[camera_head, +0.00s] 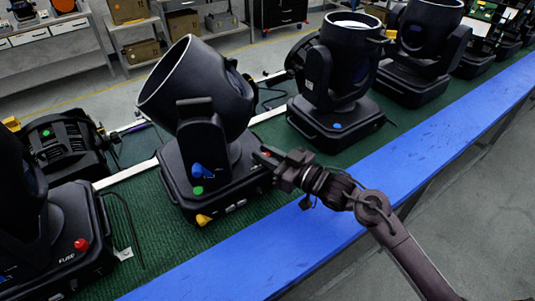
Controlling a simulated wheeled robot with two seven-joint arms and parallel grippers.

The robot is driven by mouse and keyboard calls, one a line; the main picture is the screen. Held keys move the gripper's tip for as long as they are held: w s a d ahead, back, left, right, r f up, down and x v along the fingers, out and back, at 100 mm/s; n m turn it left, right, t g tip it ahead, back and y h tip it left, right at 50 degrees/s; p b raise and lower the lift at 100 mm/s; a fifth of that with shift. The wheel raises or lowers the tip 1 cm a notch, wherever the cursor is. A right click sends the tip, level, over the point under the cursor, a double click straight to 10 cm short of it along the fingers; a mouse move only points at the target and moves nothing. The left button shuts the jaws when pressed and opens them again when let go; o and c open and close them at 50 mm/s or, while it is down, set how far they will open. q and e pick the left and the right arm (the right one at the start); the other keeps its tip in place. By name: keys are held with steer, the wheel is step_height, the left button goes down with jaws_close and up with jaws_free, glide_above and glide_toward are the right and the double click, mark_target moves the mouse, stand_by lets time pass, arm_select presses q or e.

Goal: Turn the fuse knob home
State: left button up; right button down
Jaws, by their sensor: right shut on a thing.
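A black moving-head lamp (205,85) stands on the green mat in the middle, its head tilted up to the left. My right gripper (265,158) is at the right side of this lamp's base, shut on a small red knob (266,154) that is mostly hidden by the fingers. I cannot tell how far the knob is turned. The same base carries a blue knob (202,171), a green dot (198,190) and a yellow knob (204,219). My left gripper is not in view.
Another lamp at the left has a red knob (81,244) beside the word FUSE. A further lamp (335,85) stands to the right, with more behind it. A blue strip (430,150) runs along the bench's front edge. Grey floor (470,230) is open in front.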

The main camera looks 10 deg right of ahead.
steer(key=shift+n+g+y+b, duration=0.55)
steer(key=shift+n+g+y, duration=0.75)
steer(key=shift+g+y, duration=0.15)
steer(key=shift+g, duration=0.35)
steer(key=c, duration=1.7)
jaws_free()
steer(key=o, duration=0.4)
steer(key=shift+w+a+f, duration=0.1)
steer(key=shift+a, duration=0.1)
steer(key=shift+c, duration=0.2)
steer(key=shift+d, duration=0.1)
